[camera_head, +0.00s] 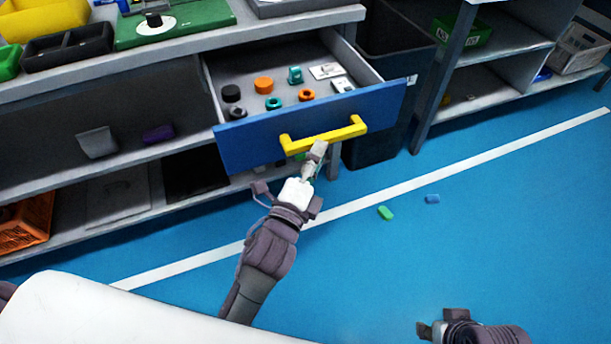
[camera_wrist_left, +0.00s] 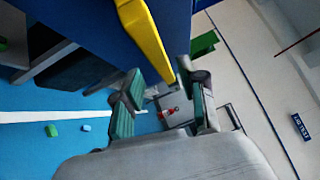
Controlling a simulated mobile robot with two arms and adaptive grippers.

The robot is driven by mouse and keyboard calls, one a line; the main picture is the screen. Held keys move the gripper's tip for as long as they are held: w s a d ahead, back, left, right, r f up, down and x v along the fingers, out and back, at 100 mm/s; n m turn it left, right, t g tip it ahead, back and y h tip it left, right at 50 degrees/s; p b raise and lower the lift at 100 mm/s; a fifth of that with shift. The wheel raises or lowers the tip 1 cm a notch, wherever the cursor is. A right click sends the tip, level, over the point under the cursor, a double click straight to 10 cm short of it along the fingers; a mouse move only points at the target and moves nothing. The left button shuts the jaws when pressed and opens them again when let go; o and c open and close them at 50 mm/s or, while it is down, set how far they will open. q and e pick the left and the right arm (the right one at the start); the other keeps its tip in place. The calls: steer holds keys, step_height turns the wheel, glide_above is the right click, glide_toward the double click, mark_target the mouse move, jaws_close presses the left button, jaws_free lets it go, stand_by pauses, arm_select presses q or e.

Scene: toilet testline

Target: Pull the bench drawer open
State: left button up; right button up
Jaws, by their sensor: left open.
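The bench drawer has a blue front (camera_head: 240,146) and stands pulled out from the bench, its inside in plain view. A yellow bar handle (camera_head: 325,136) runs across the front. My left gripper (camera_head: 315,158) is at the handle, near its middle. In the left wrist view the yellow handle (camera_wrist_left: 144,32) reaches down toward the gap between the open fingers of the left gripper (camera_wrist_left: 163,92). I cannot tell whether they touch it. My right gripper (camera_head: 438,322) is low at the right, away from the drawer; its finger opening is unclear.
The drawer holds several small round parts, including an orange one (camera_head: 264,85). A dark bin (camera_head: 375,135) stands right of the drawer. A green block (camera_head: 385,213) and a blue block (camera_head: 432,198) lie on the blue floor (camera_head: 500,225), which is otherwise mostly clear.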

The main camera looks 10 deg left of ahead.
arm_select(q)
steer(key=v, duration=0.6)
steer(key=shift+s, duration=0.4)
steer(key=shift+a+f, duration=0.1)
steer(key=shift+f, duration=0.05)
